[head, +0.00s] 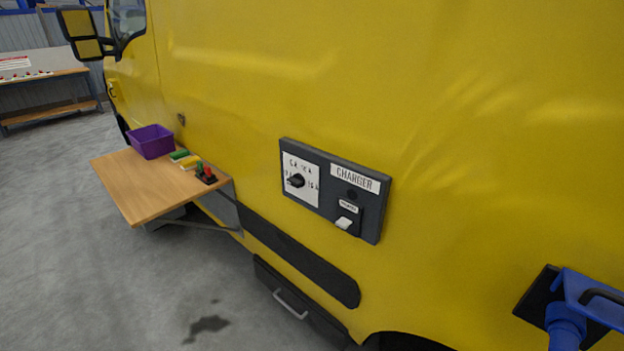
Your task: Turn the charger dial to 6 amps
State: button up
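The charger panel (372,210) is a dark grey box on the yellow van's side, a little right of the middle of the head view. A white sign (355,179) on it reads CHARGER. Its dial (296,181) is a black knob on a white plate (303,165) on the panel's left half, with small amp marks around it. The marks are blurred, and I cannot tell which one the knob points at. A white switch (345,222) with a small label above it sits at the panel's lower right. My gripper is not in view.
A wooden fold-out shelf (140,195) juts from the van at left, holding a purple bin (151,141) and several small coloured items. A blue fitting (568,315) on a black plate is at lower right. A grey handle (290,303) sits below the panel. Floor at left is clear.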

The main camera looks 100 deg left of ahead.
aim_at(298, 181)
jog(key=u, duration=3.1)
jog(key=k, duration=0.35)
jog(key=u, duration=1.05)
jog(key=i, duration=1.2)
jog(key=z, duration=0.2)
